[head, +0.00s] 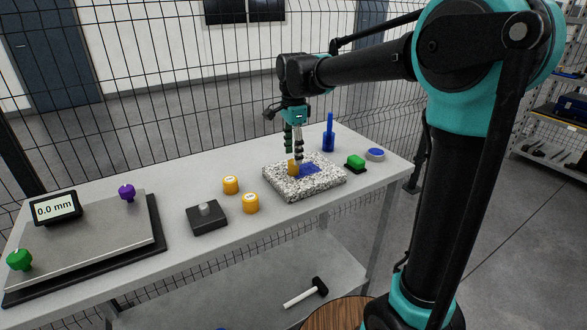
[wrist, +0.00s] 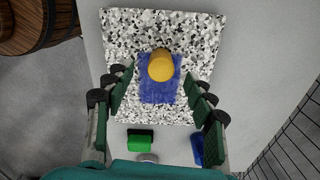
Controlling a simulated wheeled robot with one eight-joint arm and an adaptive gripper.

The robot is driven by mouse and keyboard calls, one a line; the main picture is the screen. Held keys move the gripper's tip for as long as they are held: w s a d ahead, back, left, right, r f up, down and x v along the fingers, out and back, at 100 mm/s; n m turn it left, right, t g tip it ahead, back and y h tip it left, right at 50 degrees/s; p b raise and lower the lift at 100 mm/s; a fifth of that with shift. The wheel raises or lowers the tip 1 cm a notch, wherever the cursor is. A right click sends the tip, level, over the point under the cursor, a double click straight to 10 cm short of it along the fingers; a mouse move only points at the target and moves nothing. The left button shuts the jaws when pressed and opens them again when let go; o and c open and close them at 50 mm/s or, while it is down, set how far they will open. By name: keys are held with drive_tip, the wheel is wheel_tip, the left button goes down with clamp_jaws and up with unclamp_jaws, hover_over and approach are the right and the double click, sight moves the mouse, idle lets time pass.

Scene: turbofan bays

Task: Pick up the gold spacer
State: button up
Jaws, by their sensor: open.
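A gold spacer (head: 292,168), a short cylinder, sits on the speckled granite block (head: 312,186) at the edge of a blue patch (head: 310,169). In the wrist view the spacer (wrist: 160,65) shows at the upper end of the blue patch (wrist: 159,91). My gripper (head: 293,152) is above the block, pointing down. Its green-padded fingers (wrist: 162,82) are spread on both sides of the patch, with nothing held. The spacer lies toward the top of the gap, apart from both fingers. Two similar gold cylinders (head: 230,185) (head: 251,203) stand on the table left of the block.
A dark block with a grey knob (head: 207,217) stands left of the gold cylinders. A green block (head: 356,163), a blue-topped disc (head: 375,154) and a blue upright tool (head: 328,138) are around the granite. A plate with a display (head: 55,208) fills the left. A wire fence (head: 150,90) runs behind.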

sight(293, 165)
wheel_tip(293, 165, down, 5)
drive_tip(key=shift+f, duration=0.1)
idle(0.3)
clamp_jaws()
